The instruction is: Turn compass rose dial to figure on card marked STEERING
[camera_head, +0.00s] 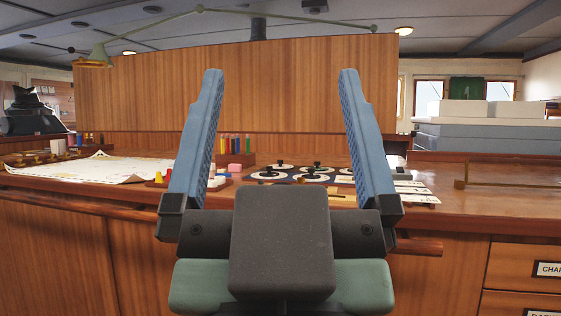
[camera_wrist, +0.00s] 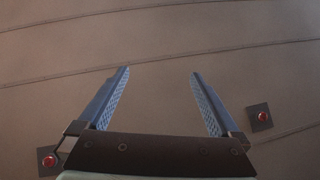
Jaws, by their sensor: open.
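Several round white dials with black knobs sit on a dark panel on the wooden counter, seen between my fingers in the head view; one front dial (camera_head: 312,179) is clearest. Their markings are too small to read, so I cannot tell which is the compass rose. White cards (camera_head: 412,188) lie to the right of the dials, partly behind my right finger; no STEERING label is legible. My gripper (camera_head: 280,75) is open and empty, raised in front of the counter and apart from the dials.
A white chart (camera_head: 95,168) covers the counter's left part. Coloured pegs or books (camera_head: 236,144) and small blocks stand left of the dials. A wooden handrail (camera_head: 420,246) runs along the front. A brass-coloured rail (camera_head: 510,164) stands at the right. A green lamp arm (camera_head: 290,17) spans above.

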